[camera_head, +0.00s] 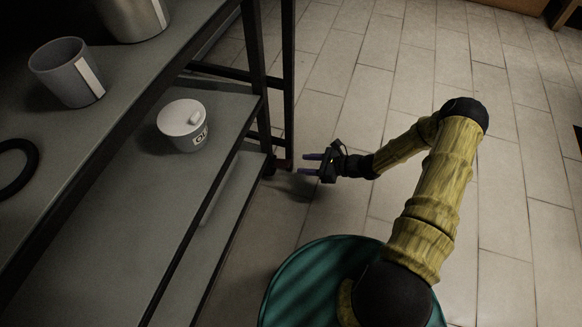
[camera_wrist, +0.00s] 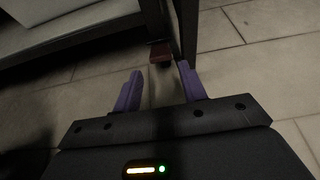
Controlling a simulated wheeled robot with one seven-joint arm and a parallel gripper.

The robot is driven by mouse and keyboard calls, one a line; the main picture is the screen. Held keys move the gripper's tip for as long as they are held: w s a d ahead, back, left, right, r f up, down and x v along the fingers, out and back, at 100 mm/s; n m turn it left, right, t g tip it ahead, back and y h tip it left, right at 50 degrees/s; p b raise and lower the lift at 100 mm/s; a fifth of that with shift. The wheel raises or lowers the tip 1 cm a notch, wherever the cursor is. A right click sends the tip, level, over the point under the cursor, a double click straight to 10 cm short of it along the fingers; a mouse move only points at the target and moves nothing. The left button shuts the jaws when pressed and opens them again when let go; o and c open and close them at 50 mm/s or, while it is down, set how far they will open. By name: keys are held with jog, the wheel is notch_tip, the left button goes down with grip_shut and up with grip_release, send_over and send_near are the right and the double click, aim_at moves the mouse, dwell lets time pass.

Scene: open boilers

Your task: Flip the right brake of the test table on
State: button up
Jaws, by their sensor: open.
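The test table (camera_head: 150,110) is a dark-framed, grey-shelved unit at the left in the head view. At the foot of its near right leg is a caster, and a small reddish-brown brake pedal (camera_wrist: 160,53) shows there in the wrist view. In the head view the brake (camera_head: 284,163) is small and dark, so its position is hard to read. My gripper (camera_head: 305,164) is low over the floor just right of that leg, fingers pointing at it. In the wrist view my gripper (camera_wrist: 160,72) is open and empty, its purple fingers apart with the brake just beyond them.
A grey mug (camera_head: 66,72), a metal pot (camera_head: 133,15) and a black ring (camera_head: 14,168) are on the upper shelf. The tiled floor (camera_head: 400,60) to the right is clear.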

aim_at(290, 163)
jog(key=b+x, duration=0.3)
jog(key=x, duration=0.2)
jog(key=shift+a+f, duration=0.2)
jog(key=shift+f, duration=0.1)
jog(key=shift+w+a, duration=0.2)
jog(key=shift+a, duration=0.3)
jog(key=c, duration=0.7)
